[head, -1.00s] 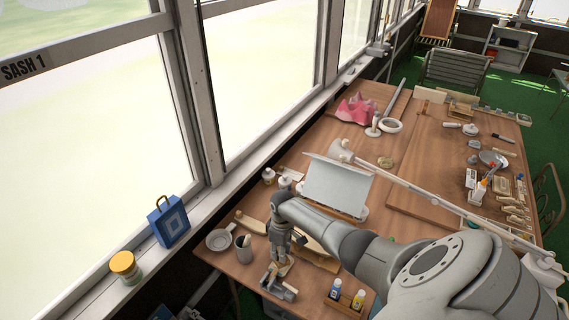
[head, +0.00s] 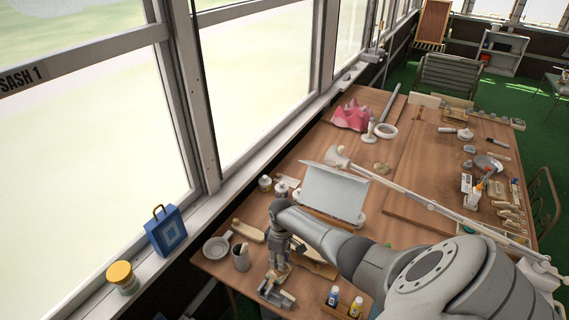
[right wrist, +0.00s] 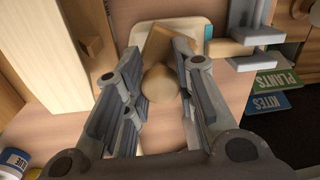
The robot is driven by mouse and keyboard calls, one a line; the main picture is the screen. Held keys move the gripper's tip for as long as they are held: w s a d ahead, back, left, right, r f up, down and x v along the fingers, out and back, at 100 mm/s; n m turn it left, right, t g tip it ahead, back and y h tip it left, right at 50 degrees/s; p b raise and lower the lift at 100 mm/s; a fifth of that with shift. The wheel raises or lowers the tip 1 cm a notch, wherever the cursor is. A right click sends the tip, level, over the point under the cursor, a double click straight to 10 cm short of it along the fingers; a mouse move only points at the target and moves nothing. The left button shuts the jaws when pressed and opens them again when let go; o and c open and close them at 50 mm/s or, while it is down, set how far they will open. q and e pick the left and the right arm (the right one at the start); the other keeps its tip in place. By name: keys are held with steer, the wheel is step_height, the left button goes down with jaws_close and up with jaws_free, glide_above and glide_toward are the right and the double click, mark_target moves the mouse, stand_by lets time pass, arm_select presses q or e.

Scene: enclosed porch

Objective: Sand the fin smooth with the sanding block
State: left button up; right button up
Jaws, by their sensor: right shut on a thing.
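My right gripper (head: 279,264) is over the near left part of the workbench, pointing down beside a grey vise (head: 276,293). In the right wrist view its fingers (right wrist: 158,100) are closed in around the rounded knob of a tan wooden block (right wrist: 161,82), which I take to be the sanding block. The block sits over a pale board with rounded corners (right wrist: 199,27). The vise's grey jaws (right wrist: 258,38) show to the right of the block. I cannot make out the fin for certain; the gripper and block hide what is under them. My left gripper is not in view.
A cup (head: 241,257), a round dish (head: 216,248) and a wooden brush (head: 248,231) lie left of the gripper. Paint bottles (head: 344,301) stand to its right. A tilted pale panel (head: 335,190) stands behind it. The window sill runs along the left.

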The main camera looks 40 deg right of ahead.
steer(key=shift+w+a, duration=0.15)
steer(key=shift+w, duration=0.1)
steer(key=shift+r, duration=0.1)
step_height(320, 180, up, 2)
steer(key=shift+w+r+p, duration=0.15)
steer(key=shift+p, duration=1.1)
steer(key=shift+d+r+p, duration=0.25)
steer(key=shift+r+p, duration=0.45)
steer(key=shift+r, duration=0.6)
steer(key=shift+f, duration=0.1)
